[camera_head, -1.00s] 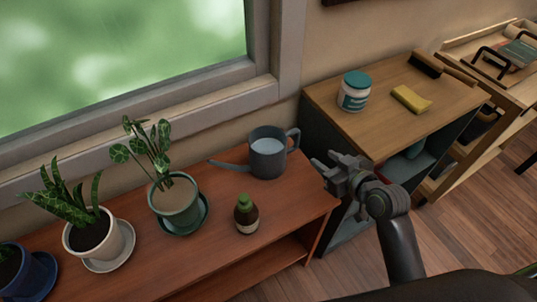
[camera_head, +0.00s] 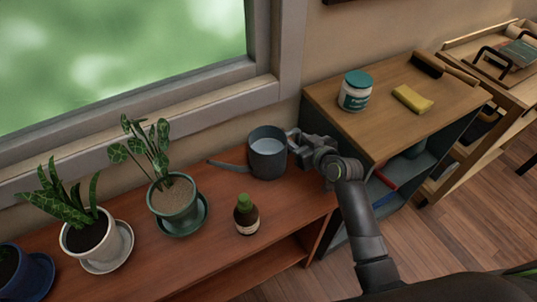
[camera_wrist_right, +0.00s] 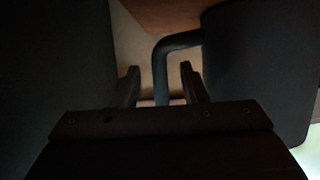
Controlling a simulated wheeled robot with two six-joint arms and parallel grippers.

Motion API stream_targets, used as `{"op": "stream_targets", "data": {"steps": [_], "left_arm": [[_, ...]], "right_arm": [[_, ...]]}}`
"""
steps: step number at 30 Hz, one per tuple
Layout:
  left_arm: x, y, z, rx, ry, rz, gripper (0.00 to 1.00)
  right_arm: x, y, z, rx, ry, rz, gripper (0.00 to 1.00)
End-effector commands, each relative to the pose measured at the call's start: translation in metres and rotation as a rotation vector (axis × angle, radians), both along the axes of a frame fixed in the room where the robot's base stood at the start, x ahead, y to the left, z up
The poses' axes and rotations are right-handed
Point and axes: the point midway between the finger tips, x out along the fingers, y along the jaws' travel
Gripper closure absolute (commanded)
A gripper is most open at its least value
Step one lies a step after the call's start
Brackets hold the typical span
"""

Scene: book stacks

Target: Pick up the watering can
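The grey watering can (camera_head: 267,162) stands upright on the reddish-brown shelf (camera_head: 215,255), its spout to the left and its handle side to the right. My right gripper (camera_head: 294,141) is at the handle, which it mostly hides in the head view. The can's body (camera_wrist_right: 262,65) fills the right side. My left gripper is not in view.
A brown bottle with a green cap (camera_head: 246,215) stands in front of the can. Potted plants, one in a green pot (camera_head: 174,205), stand to the left. A wooden cabinet (camera_head: 385,125) at right holds a white jar (camera_head: 355,95) and a yellow sponge (camera_head: 412,99).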

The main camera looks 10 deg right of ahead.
Motion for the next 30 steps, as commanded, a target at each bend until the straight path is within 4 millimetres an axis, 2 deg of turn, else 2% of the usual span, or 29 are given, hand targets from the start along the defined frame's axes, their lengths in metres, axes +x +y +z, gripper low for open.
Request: {"op": "stream_targets", "data": {"steps": [4, 12, 21, 30], "left_arm": [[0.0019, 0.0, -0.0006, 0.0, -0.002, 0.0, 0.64], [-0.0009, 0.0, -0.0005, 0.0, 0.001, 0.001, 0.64], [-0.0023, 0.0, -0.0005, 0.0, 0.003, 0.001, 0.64], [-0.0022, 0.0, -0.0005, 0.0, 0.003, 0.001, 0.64]], "right_arm": [[0.0104, 0.0039, -0.0048, 0.0, 0.0, 0.0, 0.61], [0.0117, 0.0042, -0.0053, 0.0, 0.0, -0.001, 0.61], [0.0114, 0.0042, -0.0054, 0.0, 0.0, -0.001, 1.0], [0.0113, 0.0041, -0.0054, -0.001, 0.001, -0.001, 1.0]]}}
